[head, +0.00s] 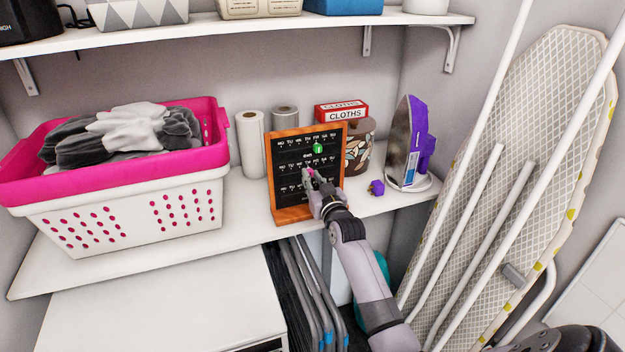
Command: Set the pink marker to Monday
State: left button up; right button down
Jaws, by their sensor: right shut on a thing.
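The wood-framed black day board (283,205) stands upright on the white shelf, with several rows of small day labels. The pink marker (310,171) shows as a small pink spot at the board's lower row, right of the middle. My right gripper (309,179) reaches up from the lower right and is shut on the pink marker, in front of the board. The gripper hides part of the lower row, so I cannot tell which day the marker is at. A green marker (318,148) sits higher on the board. My left gripper is not in view.
A pink and white laundry basket (130,215) stands left of the board. Paper rolls (250,145), a cloths box (342,111) and a patterned jar (359,150) stand behind. A small purple object (377,188) and an iron (408,145) are right. An ironing board (540,130) leans at the far right.

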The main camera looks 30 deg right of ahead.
aim_at(281, 177)
jog(key=a, duration=0.2)
jog(key=w+a+p, duration=0.1)
jog(key=a, duration=0.3)
jog(key=shift+w+a+p, duration=0.3)
jog(key=shift+a+p, duration=0.1)
jog(key=shift+w+a, duration=0.1)
jog(key=shift+a, duration=0.3)
jog(key=shift+d, duration=0.1)
jog(key=c, duration=1.6)
grip_release()
jog(key=shift+o, duration=0.4)
